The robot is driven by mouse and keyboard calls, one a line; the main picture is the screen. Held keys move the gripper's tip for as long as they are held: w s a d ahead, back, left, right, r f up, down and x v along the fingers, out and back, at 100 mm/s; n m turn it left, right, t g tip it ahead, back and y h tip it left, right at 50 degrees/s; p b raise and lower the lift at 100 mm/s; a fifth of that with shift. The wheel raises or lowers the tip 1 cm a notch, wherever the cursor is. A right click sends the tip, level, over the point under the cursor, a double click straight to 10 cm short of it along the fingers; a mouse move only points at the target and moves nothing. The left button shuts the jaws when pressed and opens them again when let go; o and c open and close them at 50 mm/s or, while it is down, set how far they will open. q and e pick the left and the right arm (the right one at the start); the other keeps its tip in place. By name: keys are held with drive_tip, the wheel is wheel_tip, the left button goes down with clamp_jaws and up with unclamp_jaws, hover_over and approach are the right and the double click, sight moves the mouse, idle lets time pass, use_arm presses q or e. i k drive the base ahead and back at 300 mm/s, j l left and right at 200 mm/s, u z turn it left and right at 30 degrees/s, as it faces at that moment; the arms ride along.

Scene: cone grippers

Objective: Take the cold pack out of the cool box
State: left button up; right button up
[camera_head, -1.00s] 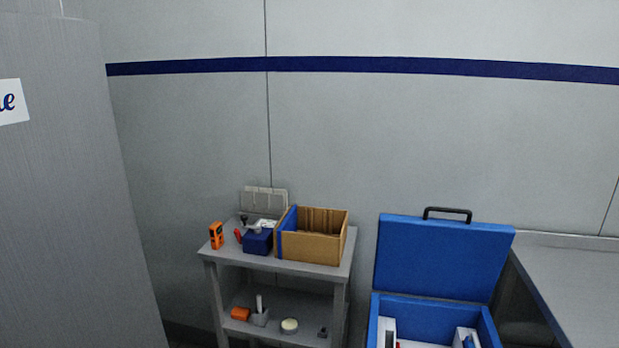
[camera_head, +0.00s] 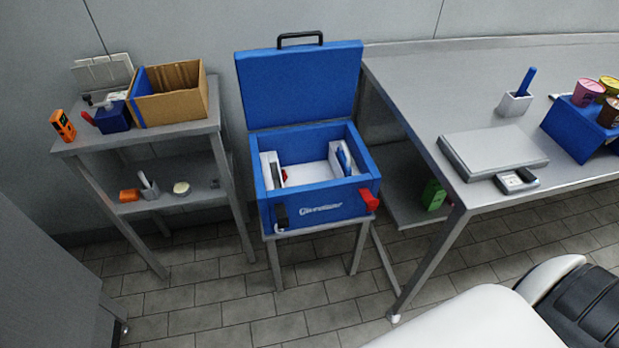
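The blue cool box (camera_head: 345,200) stands on a small grey stand in the middle of the view, with its lid (camera_head: 298,85) open and upright at the back. Inside, a white piece with a red part (camera_head: 270,171) is against the left wall. A white piece with a blue part (camera_head: 342,158) is against the right wall. The white floor of the box shows between them. I cannot tell for certain which piece is the cold pack. Neither of my grippers is in view.
A grey shelf unit (camera_head: 190,131) at left holds a cardboard box (camera_head: 172,108) and small items. A metal table (camera_head: 430,110) at right carries a flat scale (camera_head: 490,153), a blue stand with several tubs and a white holder. Tiled floor is open in front of the box.

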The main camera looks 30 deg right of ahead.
sight(343, 166)
drive_tip(key=i+j+z, duration=0.15)
drive_tip(key=z, duration=0.35)
drive_tip(key=i+j+z, duration=0.15)
drive_tip(key=z, duration=0.3)
drive_tip(key=i+j+z, duration=0.1)
drive_tip(key=j+z, duration=0.2)
drive_tip(key=z, duration=0.2)
drive_tip(key=k+j+z, duration=0.1)
drive_tip(key=z, duration=0.55)
